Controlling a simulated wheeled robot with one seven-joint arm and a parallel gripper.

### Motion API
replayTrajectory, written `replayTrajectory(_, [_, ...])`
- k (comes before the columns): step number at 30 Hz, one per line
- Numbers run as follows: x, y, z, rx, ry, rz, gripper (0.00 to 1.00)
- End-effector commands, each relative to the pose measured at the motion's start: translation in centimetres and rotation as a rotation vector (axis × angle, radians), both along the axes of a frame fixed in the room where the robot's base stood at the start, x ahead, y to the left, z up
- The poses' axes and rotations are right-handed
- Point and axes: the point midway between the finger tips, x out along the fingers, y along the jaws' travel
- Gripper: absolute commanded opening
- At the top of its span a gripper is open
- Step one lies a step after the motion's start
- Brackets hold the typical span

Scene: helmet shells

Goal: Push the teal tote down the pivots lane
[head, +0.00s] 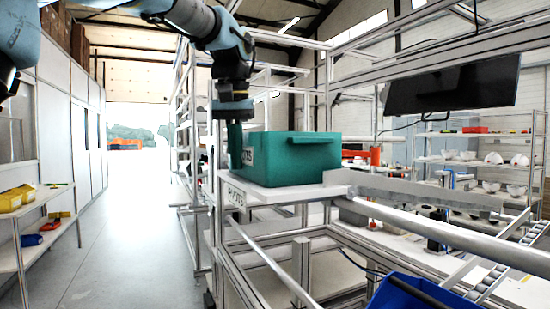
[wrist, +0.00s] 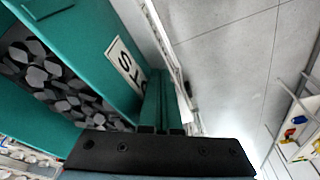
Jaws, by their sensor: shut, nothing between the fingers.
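The teal tote (head: 300,165) sits upright on a white lane board (head: 285,194) whose front edge has a label (head: 236,198) that seems to read PIVOTS. In the wrist view the tote (wrist: 90,48) fills the left side, with dark grey faceted parts (wrist: 50,82) inside. My gripper (head: 235,148) points down at the tote's left end, in front of its label, hiding the first letters. My gripper's fingers (wrist: 163,105) are shut and empty, just outside the labelled wall. I cannot tell whether they touch it.
Metal rails (head: 430,225) run right of the lane. A dark monitor (head: 452,85) hangs at upper right. A blue bin (head: 410,292) is at the bottom. A shelf with yellow bins (head: 12,200) stands left. The grey aisle floor (head: 120,245) between is clear.

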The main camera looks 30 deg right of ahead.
Motion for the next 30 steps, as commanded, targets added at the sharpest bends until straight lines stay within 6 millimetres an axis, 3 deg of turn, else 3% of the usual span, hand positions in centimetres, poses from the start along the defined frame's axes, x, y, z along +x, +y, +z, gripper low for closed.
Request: replayTrajectory(30, [-0.7, -5.8, 0.2, 0.0, 0.0, -0.003, 0.0])
